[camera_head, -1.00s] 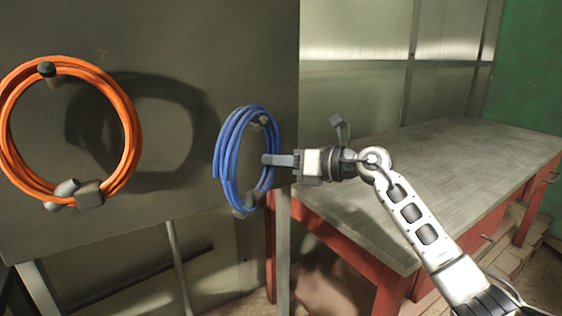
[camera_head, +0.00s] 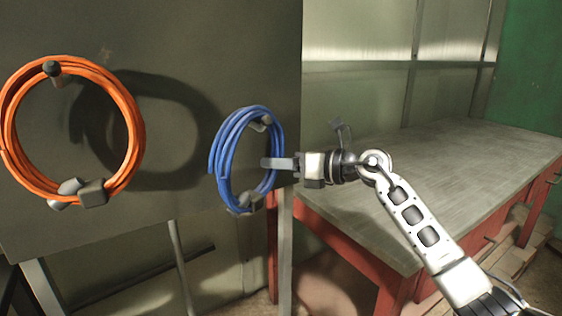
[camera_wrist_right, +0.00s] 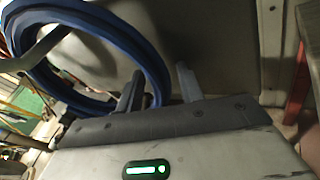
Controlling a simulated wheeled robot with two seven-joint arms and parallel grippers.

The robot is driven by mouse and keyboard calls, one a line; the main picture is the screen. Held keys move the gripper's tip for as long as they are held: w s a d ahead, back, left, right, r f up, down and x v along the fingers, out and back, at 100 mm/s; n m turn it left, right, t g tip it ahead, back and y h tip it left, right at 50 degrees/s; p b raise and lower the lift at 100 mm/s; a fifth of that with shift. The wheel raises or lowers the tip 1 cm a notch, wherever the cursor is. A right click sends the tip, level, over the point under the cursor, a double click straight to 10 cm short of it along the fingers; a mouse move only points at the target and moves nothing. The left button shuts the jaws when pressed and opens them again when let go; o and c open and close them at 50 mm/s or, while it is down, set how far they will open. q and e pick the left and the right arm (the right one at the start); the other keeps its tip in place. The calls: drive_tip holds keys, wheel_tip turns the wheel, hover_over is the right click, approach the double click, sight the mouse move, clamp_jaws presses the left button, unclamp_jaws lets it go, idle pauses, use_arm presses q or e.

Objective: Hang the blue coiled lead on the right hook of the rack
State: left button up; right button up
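The blue coiled lead (camera_head: 227,156) is upright in front of the right edge of the dark rack board (camera_head: 180,45). A grey peg end (camera_head: 265,121) shows just inside the top of its ring; I cannot tell whether the peg bears its weight. Grey plugs sit at its bottom. My right gripper (camera_head: 280,163) reaches in from the right at the coil's right side. In the right wrist view, its fingers (camera_wrist_right: 160,88) stand apart, with part of the blue lead (camera_wrist_right: 95,22) between them. My left gripper is out of view.
An orange coiled lead (camera_head: 132,125) hangs on the left hook (camera_head: 52,70) of the board, with grey plugs at its bottom. A red-framed workbench (camera_head: 450,165) with a bare grey top stands behind my right arm. A metal post (camera_head: 285,250) stands below the board's right edge.

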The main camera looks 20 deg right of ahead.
drive_tip(key=shift+w+d, duration=0.1)
drive_tip(key=shift+d, duration=0.15)
drive_tip(key=shift+d+r, duration=0.1)
drive_tip(key=b+v, duration=0.4)
drive_tip(key=v, duration=1.1)
drive_tip(key=s+a+f+m+t+h+p, duration=0.15)
drive_tip(key=a+f+m, duration=0.25)
drive_tip(key=f+m, duration=0.4)
drive_tip(key=s+a+f+m+t+h, duration=0.25)
drive_tip(key=f+m, duration=0.35)
drive_tip(key=m, duration=0.4)
drive_tip(key=s+a+f+m+t+h+p, duration=0.15)
drive_tip(key=a+f+m, duration=0.25)
drive_tip(key=f+m, duration=0.45)
use_arm(q)
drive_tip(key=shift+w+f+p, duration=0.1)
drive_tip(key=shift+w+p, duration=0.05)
drive_tip(key=shift+p, duration=0.2)
use_arm(e)
drive_tip(key=s+a+f+m+g+h, duration=0.2)
drive_tip(key=s+a+f+m+g, duration=0.5)
drive_tip(key=s+a+f+m, duration=0.4)
wheel_tip(320, 180, down, 2)
drive_tip(key=s, duration=0.2)
drive_tip(key=shift+s+a, duration=0.2)
drive_tip(key=shift+s, duration=0.1)
drive_tip(key=shift+f, duration=0.1)
